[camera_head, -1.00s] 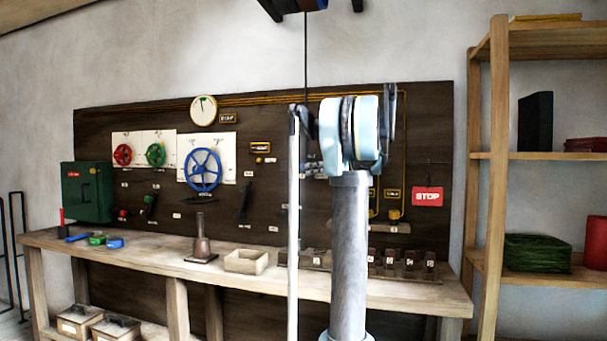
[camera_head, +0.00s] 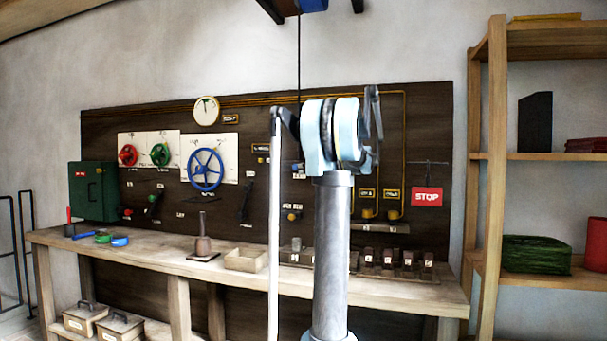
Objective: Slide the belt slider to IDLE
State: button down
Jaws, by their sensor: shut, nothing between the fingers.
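The dark control board (camera_head: 330,240) fills the back of the workbench. I cannot pick out the belt slider for certain or read an IDLE mark. A small framed plate (camera_head: 261,148) with a small fitting under it is beside my pale arm link, which partly covers that area. More small knobs (camera_head: 292,215) show between my arm links. My arm stands upright in front of the board and hides part of its middle right. My gripper cannot be made out; no fingertips show.
The wooden workbench (camera_head: 140,253) runs below the board, with an open wooden box (camera_head: 245,260) and a row of small dark blocks (camera_head: 395,262) on it. A green cabinet (camera_head: 93,191) is at left. A wooden shelf (camera_head: 484,190) stands at right, near a red STOP sign (camera_head: 427,197).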

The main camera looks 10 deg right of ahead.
jog(key=v, duration=1.3)
jog(key=shift+d, duration=0.25)
jog(key=s+a+f+n+g+h, duration=0.25)
jog(key=s+a+f+n, duration=0.35)
jog(key=a+f, duration=0.6)
jog(key=s+a+f+n+g+h, duration=0.3)
jog(key=s+a+f+n+g, duration=0.35)
jog(key=s+a+f, duration=0.7)
jog(key=s+d+f+n+h, duration=0.2)
jog(key=s+f+n+h, duration=0.1)
jog(key=s+f+n, duration=0.4)
jog(key=s+d+f+n+h, duration=0.2)
jog(key=s+f+n, duration=0.5)
jog(key=s+f, duration=0.5)
notch_tip(320, 180, down, 3)
jog(key=shift+s+r+h, duration=0.2)
jog(key=shift+s+h, duration=0.2)
jog(key=shift+h, duration=0.35)
